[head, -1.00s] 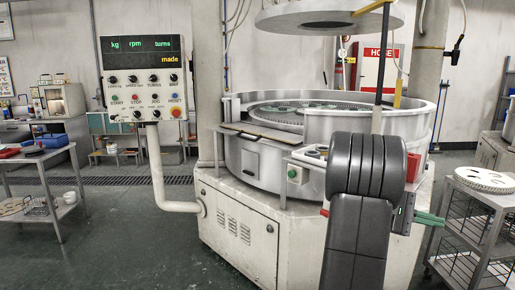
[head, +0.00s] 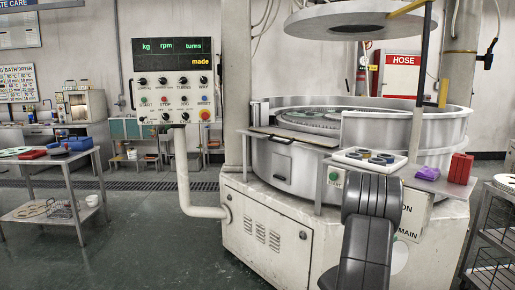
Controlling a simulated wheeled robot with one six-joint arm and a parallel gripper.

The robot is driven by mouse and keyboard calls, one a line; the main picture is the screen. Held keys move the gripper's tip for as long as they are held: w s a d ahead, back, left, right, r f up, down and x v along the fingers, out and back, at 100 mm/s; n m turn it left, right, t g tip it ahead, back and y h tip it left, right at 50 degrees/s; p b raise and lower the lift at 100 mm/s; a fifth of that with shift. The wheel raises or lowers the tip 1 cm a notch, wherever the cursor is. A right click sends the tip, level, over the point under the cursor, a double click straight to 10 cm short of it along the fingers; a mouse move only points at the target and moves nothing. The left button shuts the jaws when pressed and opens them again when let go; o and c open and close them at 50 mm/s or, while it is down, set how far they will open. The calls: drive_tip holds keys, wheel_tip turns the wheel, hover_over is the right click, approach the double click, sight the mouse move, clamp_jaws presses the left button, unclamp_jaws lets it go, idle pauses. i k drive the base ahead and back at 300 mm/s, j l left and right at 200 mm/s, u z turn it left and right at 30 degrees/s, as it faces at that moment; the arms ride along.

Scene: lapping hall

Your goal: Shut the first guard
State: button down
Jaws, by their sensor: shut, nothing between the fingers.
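The lapping machine's round grey tub (head: 300,172) stands in the middle right on a white base. A curved light-grey guard panel (head: 380,128) rises at the tub's right front. Left of this panel the front is open, and the toothed lapping plate (head: 310,118) shows inside. A flat ledge (head: 290,136) runs along the front of the opening. I cannot tell which part is the first guard. My dark arm stands in front of the base at the lower right; my gripper does not show.
A control panel (head: 173,80) on a bent post stands left of the machine. A small shelf with a tray of dark discs (head: 370,158), a purple cloth (head: 428,173) and a red block (head: 460,168) is at the right front. A side table (head: 60,155) is at left. Open floor lies in front.

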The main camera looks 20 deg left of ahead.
sight(320, 139)
drive_tip(key=i+j, duration=0.1)
drive_tip(key=j, duration=0.3)
drive_tip(key=i+j+u, duration=0.1)
drive_tip(key=j, duration=0.25)
drive_tip(key=i+j+u, duration=0.1)
drive_tip(key=j, duration=0.3)
drive_tip(key=i+j, duration=0.15)
drive_tip(key=j, duration=0.2)
drive_tip(key=i+j+u, duration=0.1)
drive_tip(key=j, duration=0.3)
drive_tip(key=i+j, duration=0.2)
drive_tip(key=j, duration=0.15)
drive_tip(key=k+u, duration=0.05)
